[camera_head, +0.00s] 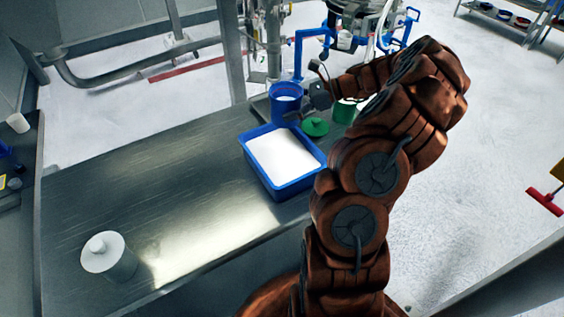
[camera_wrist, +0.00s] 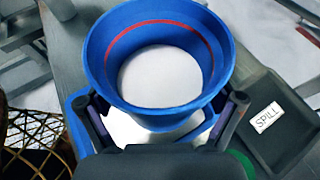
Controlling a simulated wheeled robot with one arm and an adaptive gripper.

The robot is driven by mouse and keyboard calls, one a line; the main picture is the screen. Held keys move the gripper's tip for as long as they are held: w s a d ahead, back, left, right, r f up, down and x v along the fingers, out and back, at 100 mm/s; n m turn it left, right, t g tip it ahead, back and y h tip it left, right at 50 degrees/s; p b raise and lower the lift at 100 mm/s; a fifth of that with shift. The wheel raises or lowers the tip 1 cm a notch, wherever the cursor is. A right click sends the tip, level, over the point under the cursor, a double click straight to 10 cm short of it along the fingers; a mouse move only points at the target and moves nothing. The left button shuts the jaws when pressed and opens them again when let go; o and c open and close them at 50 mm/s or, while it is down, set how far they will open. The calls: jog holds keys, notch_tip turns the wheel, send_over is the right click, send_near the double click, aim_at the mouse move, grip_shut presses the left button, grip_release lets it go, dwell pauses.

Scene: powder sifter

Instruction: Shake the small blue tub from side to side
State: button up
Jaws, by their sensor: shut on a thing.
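The small blue tub (camera_head: 285,97) is at the far end of the blue tray, roughly upright. In the wrist view the tub (camera_wrist: 215,62) has a red line around its inner wall and white at its bottom. My gripper (camera_wrist: 161,108) is shut on the tub, one finger on each side. In the head view my gripper (camera_head: 305,108) is at the tub's right side. The gap below the tub cannot be judged.
The blue tray (camera_head: 256,164) with white powder is on the metal table (camera_head: 140,190). A green lid (camera_head: 315,127) and green tub (camera_head: 345,111) are close by. A dark tray labelled SPILL (camera_wrist: 268,118) is right of the tub.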

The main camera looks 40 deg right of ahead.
aim_at(294, 91)
jog(key=shift+r, duration=2.1)
jog(key=shift+a, duration=0.15)
jog(key=shift+a, duration=0.95)
jog(key=shift+d, duration=2.2)
jog(key=shift+a, duration=1.1)
jog(key=shift+a, duration=0.2)
